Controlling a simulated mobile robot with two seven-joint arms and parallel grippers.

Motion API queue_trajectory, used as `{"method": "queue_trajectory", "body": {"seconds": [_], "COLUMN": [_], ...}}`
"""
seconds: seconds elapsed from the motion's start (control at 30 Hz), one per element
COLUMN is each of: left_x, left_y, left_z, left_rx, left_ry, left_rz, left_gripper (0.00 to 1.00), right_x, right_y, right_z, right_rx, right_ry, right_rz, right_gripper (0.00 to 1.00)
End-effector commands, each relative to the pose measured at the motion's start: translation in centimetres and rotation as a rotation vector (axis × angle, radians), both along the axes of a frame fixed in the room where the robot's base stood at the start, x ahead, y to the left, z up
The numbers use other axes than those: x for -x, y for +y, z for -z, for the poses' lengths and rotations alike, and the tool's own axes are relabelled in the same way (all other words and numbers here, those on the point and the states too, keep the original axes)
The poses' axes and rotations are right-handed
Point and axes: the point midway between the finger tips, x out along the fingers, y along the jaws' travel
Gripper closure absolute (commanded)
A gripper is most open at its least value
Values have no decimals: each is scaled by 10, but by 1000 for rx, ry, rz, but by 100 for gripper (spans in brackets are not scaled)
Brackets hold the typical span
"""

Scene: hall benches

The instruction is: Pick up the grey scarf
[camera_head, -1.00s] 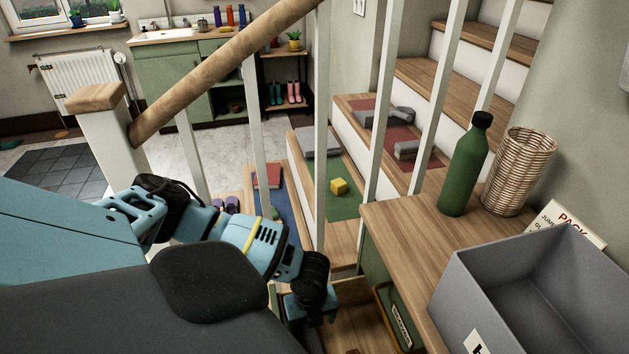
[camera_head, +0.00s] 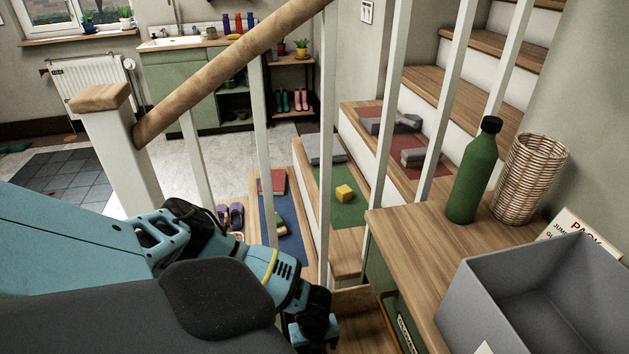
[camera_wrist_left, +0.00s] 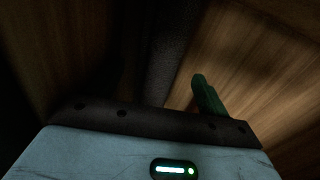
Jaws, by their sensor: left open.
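Several grey soft-looking pieces lie on the stairs, and I cannot tell for sure which is the scarf. A long grey piece (camera_head: 380,125) lies on the red mat on an upper step. A smaller grey piece (camera_head: 413,157) lies nearer on the same mat. A flat grey piece (camera_head: 322,150) lies at the far end of the green mat. My left gripper (camera_head: 308,333) is low in front of the railing beside the bench, apart from all three. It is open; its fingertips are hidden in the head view. The left wrist view is dark, showing wood and no grey scarf clearly.
White balusters (camera_head: 326,130) and a wooden handrail (camera_head: 230,70) stand between me and the stairs. A wooden bench top (camera_head: 430,250) at right carries a green bottle (camera_head: 473,172), a wicker basket (camera_head: 530,178) and a grey box (camera_head: 545,290). A yellow block (camera_head: 344,192) lies on the green mat.

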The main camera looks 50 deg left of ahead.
Motion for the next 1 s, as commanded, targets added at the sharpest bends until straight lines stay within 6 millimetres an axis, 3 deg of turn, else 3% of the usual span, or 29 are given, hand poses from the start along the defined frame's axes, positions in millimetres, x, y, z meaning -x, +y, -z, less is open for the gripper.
{"method": "queue_trajectory", "body": {"seconds": [0.2, 0.5, 0.87, 1.0], "left_x": [0, -1, 0, 0], "left_y": [0, 0, 0, 0], "left_z": [28, 30, 30, 30], "left_rx": [0, -1, 0, 0], "left_ry": [1, 0, 0, 0], "left_rz": [0, 0, -1, -1], "left_gripper": [21, 21, 68, 71], "right_x": [2, -3, -3, -1], "right_y": [0, 0, -1, -1], "right_z": [6, 5, 5, 5], "right_rx": [1, 1, 1, 1], "right_ry": [6, -3, -2, 1], "right_rz": [0, -1, -1, -1], "right_gripper": [67, 67, 67, 67]}}
